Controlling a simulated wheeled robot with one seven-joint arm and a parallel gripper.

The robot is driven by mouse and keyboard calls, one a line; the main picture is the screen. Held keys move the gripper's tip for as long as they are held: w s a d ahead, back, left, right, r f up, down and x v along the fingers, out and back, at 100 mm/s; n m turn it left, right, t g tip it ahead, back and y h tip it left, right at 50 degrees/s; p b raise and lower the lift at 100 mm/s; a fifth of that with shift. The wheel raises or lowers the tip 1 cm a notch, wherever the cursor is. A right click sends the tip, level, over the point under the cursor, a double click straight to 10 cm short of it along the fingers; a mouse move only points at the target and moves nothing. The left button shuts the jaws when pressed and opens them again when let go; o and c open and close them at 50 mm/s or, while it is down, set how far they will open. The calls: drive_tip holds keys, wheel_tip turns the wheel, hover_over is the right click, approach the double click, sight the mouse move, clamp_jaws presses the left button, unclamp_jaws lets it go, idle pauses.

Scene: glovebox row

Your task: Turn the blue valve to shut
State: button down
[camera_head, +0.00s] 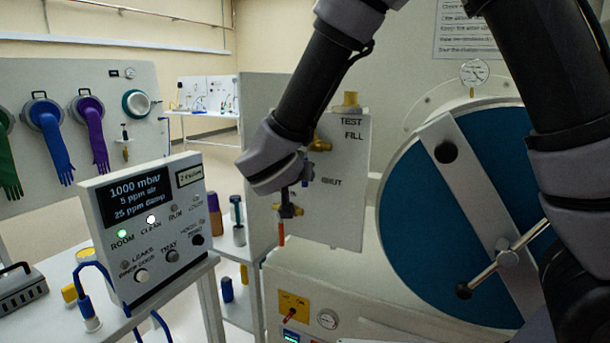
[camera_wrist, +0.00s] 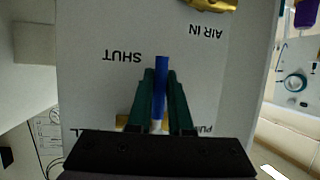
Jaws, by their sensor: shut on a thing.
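The blue valve's lever (camera_wrist: 160,85) stands out between my gripper's two green fingers in the wrist view, beside the upside-down word SHUT on a pale panel. My gripper (camera_wrist: 160,100) is shut on this lever. The lever points up in that picture, and its base near a white and brass part is mostly hidden by the fingers. In the head view my gripper (camera_head: 284,193) is at the panel (camera_head: 345,215) marked TEST, FILL and a partly covered SHUT; the blue lever is largely hidden there.
A brass valve with a red lever (camera_head: 281,234) hangs just below my gripper. Another brass fitting (camera_wrist: 207,5) sits by AIR IN. The round blue door (camera_head: 420,235) with its bar handle stands to the right. A control box (camera_head: 145,225) stands at left.

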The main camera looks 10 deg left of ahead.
drive_tip(key=c, duration=0.8)
unclamp_jaws()
drive_tip(key=shift+c, duration=0.2)
drive_tip(key=v, duration=1)
drive_tip(key=shift+s+r, duration=0.15)
drive_tip(key=shift+s, duration=0.25)
